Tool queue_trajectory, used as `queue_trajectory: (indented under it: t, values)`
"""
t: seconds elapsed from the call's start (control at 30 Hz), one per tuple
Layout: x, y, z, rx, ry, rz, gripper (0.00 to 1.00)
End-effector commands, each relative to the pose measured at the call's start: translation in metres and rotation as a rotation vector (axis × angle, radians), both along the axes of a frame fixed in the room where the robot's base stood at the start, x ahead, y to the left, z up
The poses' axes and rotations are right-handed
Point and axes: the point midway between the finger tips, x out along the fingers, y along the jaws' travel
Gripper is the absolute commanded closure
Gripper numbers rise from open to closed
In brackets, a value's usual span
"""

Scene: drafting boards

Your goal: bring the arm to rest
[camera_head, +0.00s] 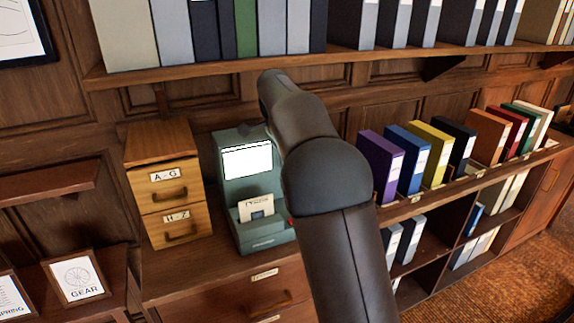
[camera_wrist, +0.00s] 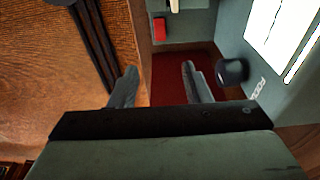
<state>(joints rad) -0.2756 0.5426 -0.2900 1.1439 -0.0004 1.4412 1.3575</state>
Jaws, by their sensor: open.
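My arm (camera_head: 337,190) rises from the bottom of the head view and bends at the top, in front of the shelf edge and the panelled wall. A small dark part shows beside the arm above the green machine, but I cannot make out the fingers there. In the wrist view my gripper (camera_wrist: 158,88) has its two grey fingers apart, with nothing between them. A grey-green machine (camera_head: 231,175) stands on the cabinet top, with a bright white screen and a card in its front holder. Its casing also shows close to the right finger in the wrist view (camera_wrist: 236,45).
A two-drawer wooden box (camera_head: 152,215) marked A-G and H-Z stands left of the machine. An upper shelf (camera_head: 200,70) of binders runs above. Coloured binders (camera_head: 381,165) stand on the right. Framed pictures (camera_head: 77,278) stand at lower left. The carpet (camera_head: 510,275) at lower right is clear.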

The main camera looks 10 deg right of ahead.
Motion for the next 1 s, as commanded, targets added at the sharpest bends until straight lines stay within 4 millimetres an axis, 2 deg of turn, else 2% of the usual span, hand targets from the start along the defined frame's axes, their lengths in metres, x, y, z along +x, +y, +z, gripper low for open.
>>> queue_trajectory:
  t: [0.2, 0.27, 0.37, 0.47, 0.57, 0.7, 0.8, 0.9, 1.0]
  values:
    - [-0.003, -0.002, 0.0, 0.004, 0.002, 0.008, 0.56]
    - [-0.012, -0.006, 0.002, 0.014, 0.008, 0.041, 0.56]
    - [-0.041, -0.017, 0.003, 0.044, 0.022, 0.151, 0.56]
    - [-0.09, -0.027, -0.001, 0.081, 0.036, 0.332, 0.56]
    - [-0.149, -0.032, -0.013, 0.107, 0.043, 0.547, 0.56]
    - [-0.237, -0.032, -0.042, 0.113, 0.047, 0.856, 0.56]
    - [-0.293, -0.031, -0.067, 0.099, 0.053, 1.05, 0.56]
    - [-0.336, -0.03, -0.089, 0.081, 0.061, 1.196, 0.56]
    - [-0.361, -0.029, -0.105, 0.068, 0.07, 1.287, 0.56]
